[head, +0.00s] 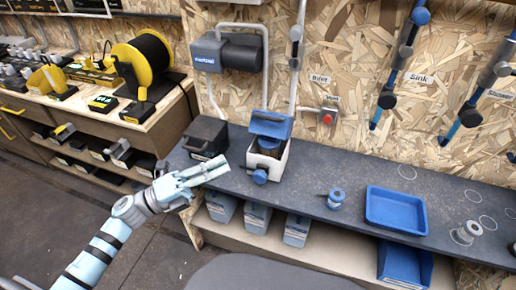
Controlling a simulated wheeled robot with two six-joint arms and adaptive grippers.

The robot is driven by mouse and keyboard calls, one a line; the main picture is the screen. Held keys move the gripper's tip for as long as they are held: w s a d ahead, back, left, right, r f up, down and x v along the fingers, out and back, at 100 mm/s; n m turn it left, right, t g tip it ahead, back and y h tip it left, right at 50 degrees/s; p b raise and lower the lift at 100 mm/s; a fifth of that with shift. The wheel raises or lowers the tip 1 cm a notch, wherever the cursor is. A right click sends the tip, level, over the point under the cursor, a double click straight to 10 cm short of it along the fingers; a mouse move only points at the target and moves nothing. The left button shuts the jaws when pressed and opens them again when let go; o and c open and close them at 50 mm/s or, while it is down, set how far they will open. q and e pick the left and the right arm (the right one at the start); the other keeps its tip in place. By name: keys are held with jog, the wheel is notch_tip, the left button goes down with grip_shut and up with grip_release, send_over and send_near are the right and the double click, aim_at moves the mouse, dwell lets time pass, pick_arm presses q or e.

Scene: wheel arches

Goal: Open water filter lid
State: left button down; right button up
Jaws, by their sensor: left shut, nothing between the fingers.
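The water filter (280,171), a white box with blue parts, stands on the dark counter. Its blue lid (271,124) is raised and tilted back toward the wall, and the box's dark inside shows below it. A round blue part (260,177) sits on its front. My left gripper (224,168) is shut and empty, to the left of the filter and apart from it, over the counter's front edge. My right gripper is not in view.
A black box (206,135) stands left of the filter. Right of it on the counter (350,175) are a small blue-topped item (336,198), a blue tray (395,210) and a metal spool (467,232). Blue bins (297,229) sit on the shelf below.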

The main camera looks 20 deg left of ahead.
aim_at(271, 124)
pick_arm(q)
jog(key=w+d+r, duration=0.4)
jog(key=w+d, duration=0.3)
jog(key=w, duration=0.2)
jog(key=shift+w, duration=0.35)
